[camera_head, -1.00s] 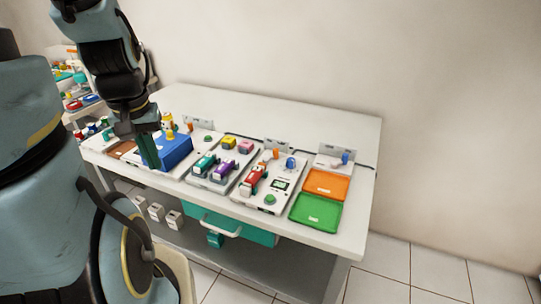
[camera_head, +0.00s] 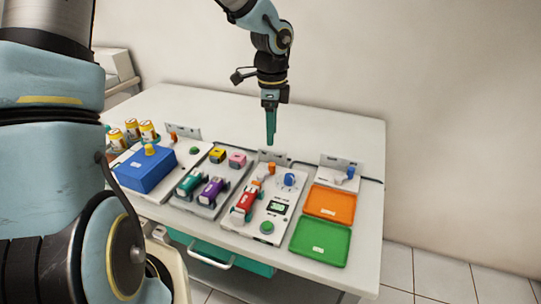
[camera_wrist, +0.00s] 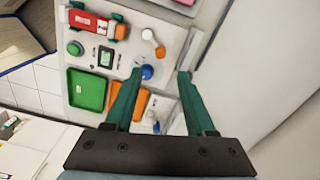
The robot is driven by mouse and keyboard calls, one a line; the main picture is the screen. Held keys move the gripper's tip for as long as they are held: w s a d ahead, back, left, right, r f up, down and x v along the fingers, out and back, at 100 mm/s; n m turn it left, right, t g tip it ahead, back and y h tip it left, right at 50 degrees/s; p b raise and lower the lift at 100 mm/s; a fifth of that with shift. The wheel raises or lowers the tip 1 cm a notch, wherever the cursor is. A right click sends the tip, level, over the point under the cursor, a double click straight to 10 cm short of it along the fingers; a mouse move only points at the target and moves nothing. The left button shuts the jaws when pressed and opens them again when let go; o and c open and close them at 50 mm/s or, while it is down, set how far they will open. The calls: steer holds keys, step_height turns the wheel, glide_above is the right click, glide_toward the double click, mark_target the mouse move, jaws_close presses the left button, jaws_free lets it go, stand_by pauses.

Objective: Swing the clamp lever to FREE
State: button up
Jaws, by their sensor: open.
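My gripper (camera_head: 271,141) hangs open and empty, pointing down over the back of the device with the red handpiece (camera_head: 245,199). In the wrist view its two teal fingers (camera_wrist: 160,74) are apart. An orange-tipped lever (camera_head: 271,168) on a white pivot sits at the back of that device, below the fingers; in the wrist view this lever (camera_wrist: 160,51) lies beyond the fingertips, untouched. I take it for the clamp lever; its labels are too small to read. A blue knob (camera_head: 290,180) stands to its right, and in the wrist view the knob (camera_wrist: 147,72) is close to the left fingertip.
An orange tray (camera_head: 333,202) and a green tray (camera_head: 320,241) lie to the right. A blue-tipped lever (camera_head: 350,173) stands behind them. Teal (camera_head: 190,184) and purple (camera_head: 213,191) handpieces and a blue box (camera_head: 145,172) are to the left. The table's back strip is clear.

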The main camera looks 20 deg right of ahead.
mark_target(272, 164)
step_height(272, 164, down, 11)
steer(key=shift+r+p, duration=0.2)
steer(key=shift+p, duration=0.4)
jaws_close()
stand_by(0.4)
